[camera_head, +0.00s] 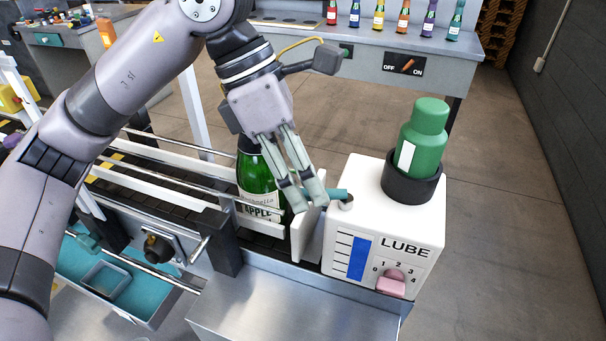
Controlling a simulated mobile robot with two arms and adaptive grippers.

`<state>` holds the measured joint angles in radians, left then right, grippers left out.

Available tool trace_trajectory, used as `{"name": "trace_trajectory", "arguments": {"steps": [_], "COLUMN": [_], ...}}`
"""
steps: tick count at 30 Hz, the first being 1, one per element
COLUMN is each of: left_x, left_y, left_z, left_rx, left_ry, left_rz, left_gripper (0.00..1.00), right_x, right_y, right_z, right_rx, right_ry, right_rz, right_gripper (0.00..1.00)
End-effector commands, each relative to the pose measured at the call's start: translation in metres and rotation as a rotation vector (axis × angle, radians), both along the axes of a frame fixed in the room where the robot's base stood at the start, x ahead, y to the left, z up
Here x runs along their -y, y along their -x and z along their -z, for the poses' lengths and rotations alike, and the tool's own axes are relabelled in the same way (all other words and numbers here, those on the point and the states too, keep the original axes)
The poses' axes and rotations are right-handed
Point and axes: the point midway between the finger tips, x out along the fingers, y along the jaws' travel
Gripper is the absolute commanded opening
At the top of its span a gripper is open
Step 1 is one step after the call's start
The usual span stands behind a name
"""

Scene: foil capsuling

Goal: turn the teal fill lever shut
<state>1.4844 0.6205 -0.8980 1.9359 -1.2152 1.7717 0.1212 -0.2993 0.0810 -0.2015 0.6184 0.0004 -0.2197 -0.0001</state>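The teal fill lever (337,194) sticks out to the left from a round socket on top of the white LUBE box (425,215). My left gripper (308,200) points down just left of the lever, its fingertips at or very close to the lever's free end. I cannot tell whether they touch it. The two fingers lie close together, and their gap is too unclear to judge. A blue level bar (358,257) shows on the box front, beside a pink knob (391,284) on a numbered dial. My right gripper is out of view.
A green bottle labelled APPLE (258,180) stands right behind my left gripper, beside a white upright plate (308,232). A green canister (424,132) sits in a black collar on the box. A bare metal tray (285,305) lies in front.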

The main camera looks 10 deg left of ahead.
Motion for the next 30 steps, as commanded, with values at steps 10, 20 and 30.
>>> {"name": "trace_trajectory", "arguments": {"steps": [10,20,30], "left_x": [-0.024,-0.046,-0.049], "left_y": [-0.006,-0.01,-0.01], "left_z": [-0.054,-0.102,-0.108], "left_rx": [0.004,0.002,0.001], "left_ry": [0.002,0.001,0.0], "left_rz": [-0.004,-0.002,0.0], "left_gripper": [0.34,0.34,0.34], "right_x": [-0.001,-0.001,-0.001], "right_y": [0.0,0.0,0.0], "right_z": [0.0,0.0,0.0], "right_rx": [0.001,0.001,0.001], "right_ry": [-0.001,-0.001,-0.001], "right_rz": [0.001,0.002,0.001], "right_gripper": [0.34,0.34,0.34]}}
